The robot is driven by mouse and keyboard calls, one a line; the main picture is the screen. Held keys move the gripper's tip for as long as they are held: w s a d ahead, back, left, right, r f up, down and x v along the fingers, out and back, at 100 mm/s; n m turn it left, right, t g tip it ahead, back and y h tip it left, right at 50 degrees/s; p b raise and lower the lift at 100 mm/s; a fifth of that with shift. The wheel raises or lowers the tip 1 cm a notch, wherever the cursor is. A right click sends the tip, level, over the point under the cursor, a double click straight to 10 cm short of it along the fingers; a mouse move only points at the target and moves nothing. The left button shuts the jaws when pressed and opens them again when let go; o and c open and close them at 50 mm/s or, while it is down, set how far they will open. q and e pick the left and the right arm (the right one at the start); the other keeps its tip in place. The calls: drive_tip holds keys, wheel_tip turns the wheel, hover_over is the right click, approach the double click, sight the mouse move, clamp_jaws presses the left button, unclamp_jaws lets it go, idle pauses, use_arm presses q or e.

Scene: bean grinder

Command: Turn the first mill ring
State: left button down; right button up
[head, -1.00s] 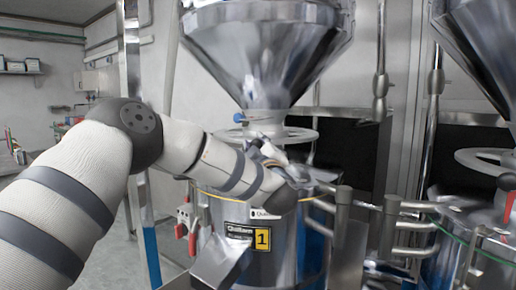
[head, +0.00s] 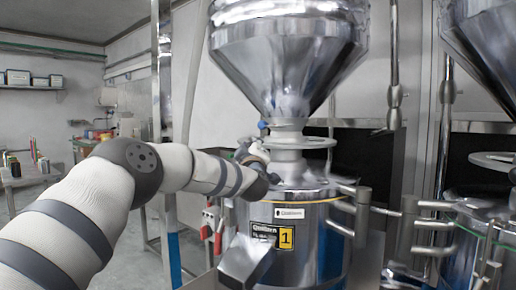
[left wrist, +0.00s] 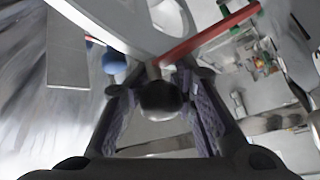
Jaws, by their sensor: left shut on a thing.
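The first mill, marked with a yellow "1" label, has a light grey ring (head: 310,143) under its steel hopper (head: 285,50). My left gripper (head: 255,152) is at the ring's left edge, partly hidden behind my own wrist. In the left wrist view the ring (left wrist: 125,18) crosses the top, and a dark round knob (left wrist: 160,98) sits between the two fingers of my left gripper (left wrist: 158,82). The gripper is shut on this knob. A blue knob (left wrist: 113,62) is just left of the fingers. My right gripper is out of view.
A second mill with its own ring (head: 495,160) stands at the right. Steel pipes (head: 405,215) run between the mills. A red bar (left wrist: 210,35) lies close beside the fingers in the left wrist view. A table (head: 25,178) stands far left.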

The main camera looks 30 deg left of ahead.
use_arm(q)
drive_tip(key=shift+a+f, duration=0.2)
drive_tip(key=shift+a, duration=0.05)
drive_tip(key=c, duration=1.4)
unclamp_jaws()
drive_tip(key=shift+a, duration=0.1)
drive_tip(key=shift+r, duration=0.1)
drive_tip(key=v, duration=1.2)
